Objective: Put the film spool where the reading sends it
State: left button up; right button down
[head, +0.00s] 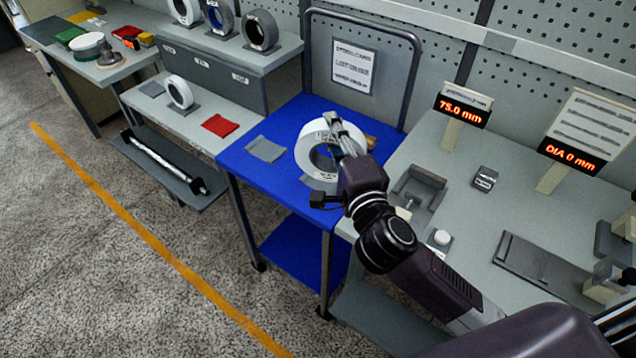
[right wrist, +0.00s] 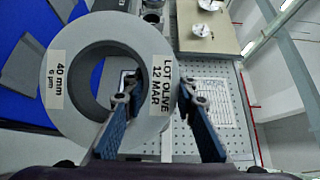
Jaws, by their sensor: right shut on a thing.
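The film spool (head: 308,152) is a thick white ring with a dark core, over the blue cart (head: 262,180) in the head view. My right gripper (head: 340,132) is shut on one side of its ring wall. I cannot tell whether the spool touches the cart top. One display (head: 464,108) reads "75.0 mm"; another (head: 572,155) reads "DIA 0 mm". My left gripper is not in view.
A grey pad (head: 265,149) lies on the cart. More spools (head: 261,30) stand on the grey shelf; another (head: 180,92) stands below, near a red pad (head: 220,125). Grey fixtures (head: 420,190) sit on the right bench.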

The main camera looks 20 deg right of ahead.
jog(key=w+d+r+b, duration=0.25)
jog(key=w+r, duration=0.25)
jog(key=w, duration=0.6)
pick_arm(q)
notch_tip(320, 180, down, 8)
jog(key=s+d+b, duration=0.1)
jog(key=b, duration=0.4)
pick_arm(e)
notch_tip(320, 180, down, 19)
jog(key=shift+a+h, duration=0.3)
jog(key=shift+a, duration=0.1)
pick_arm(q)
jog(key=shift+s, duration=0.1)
pick_arm(e)
jog(key=shift+f, duration=0.15)
jog(key=c, duration=1.6)
grip_release()
jog(key=shift+s+f, duration=0.1)
jog(key=shift+o, duration=0.3)
jog(key=s, duration=1.2)
jog(key=shift+a, duration=0.3)
